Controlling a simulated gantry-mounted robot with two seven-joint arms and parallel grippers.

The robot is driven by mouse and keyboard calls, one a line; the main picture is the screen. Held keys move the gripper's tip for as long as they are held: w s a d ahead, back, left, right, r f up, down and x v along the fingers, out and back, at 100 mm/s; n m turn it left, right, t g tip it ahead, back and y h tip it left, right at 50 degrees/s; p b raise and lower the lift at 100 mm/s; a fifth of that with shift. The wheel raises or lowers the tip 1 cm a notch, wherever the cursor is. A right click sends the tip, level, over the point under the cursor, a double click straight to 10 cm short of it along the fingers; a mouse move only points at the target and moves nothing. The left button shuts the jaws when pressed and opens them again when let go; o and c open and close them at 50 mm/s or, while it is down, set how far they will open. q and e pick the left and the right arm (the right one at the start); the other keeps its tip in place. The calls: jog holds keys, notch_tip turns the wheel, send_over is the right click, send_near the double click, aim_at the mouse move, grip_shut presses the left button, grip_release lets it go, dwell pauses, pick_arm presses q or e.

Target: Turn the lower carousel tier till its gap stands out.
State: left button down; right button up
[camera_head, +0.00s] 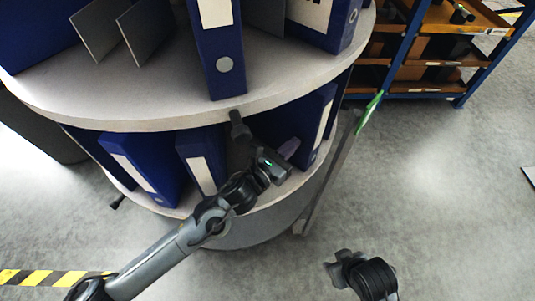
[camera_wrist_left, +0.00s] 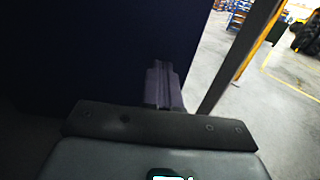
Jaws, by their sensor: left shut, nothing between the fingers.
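The lower carousel tier (camera_head: 270,196) is a round grey shelf under the upper tier (camera_head: 150,110) in the head view. Blue binders stand on it, one with a white label (camera_head: 140,172), one beside it (camera_head: 202,165) and one at the right (camera_head: 322,120). Between the last two is a dark space, partly hidden by my left arm. My left gripper (camera_head: 289,148) is shut and empty in that space, close to the right binder. In the left wrist view its fingers (camera_wrist_left: 163,85) are together before a dark blue surface (camera_wrist_left: 85,50); contact is unclear. My right gripper (camera_head: 340,268) is low, off the carousel.
A grey upright post (camera_head: 325,185) with a green strip (camera_head: 370,112) stands just right of the carousel. A blue-framed shelf rack (camera_head: 420,85) is at the upper right. Yellow-black tape (camera_head: 40,277) marks the floor at lower left.

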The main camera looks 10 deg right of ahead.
pick_arm(q)
jog(key=p+v, duration=0.3)
jog(key=v, duration=0.6)
jog(key=s+n+y+p, duration=0.1)
jog(key=s+n+p, duration=0.4)
jog(key=s+p, duration=0.3)
jog(key=s+a+r+n+t+y+p, duration=0.1)
jog(key=s+a+r+n+y+p, duration=0.2)
jog(key=a+n, duration=0.4)
jog(key=s+a+r+n+y+p, duration=0.1)
jog(key=a+r+n+y+p, duration=0.1)
jog(key=a+n+y+p, duration=0.5)
jog(key=s+a+n+g+y, duration=0.2)
jog(key=s+a+n+g, duration=0.2)
jog(key=s+a+n, duration=0.55)
jog(key=s+a+n+g+y, duration=0.15)
jog(key=a+n+g, duration=0.35)
jog(key=n, duration=1)
notch_tip(320, 180, up, 37)
jog(key=a+n+t+p, duration=0.1)
jog(key=p, duration=3.7)
notch_tip(320, 180, down, 10)
jog(key=b, duration=1)
jog(key=shift+s+f+b, duration=0.25)
jog(key=shift+b, duration=0.1)
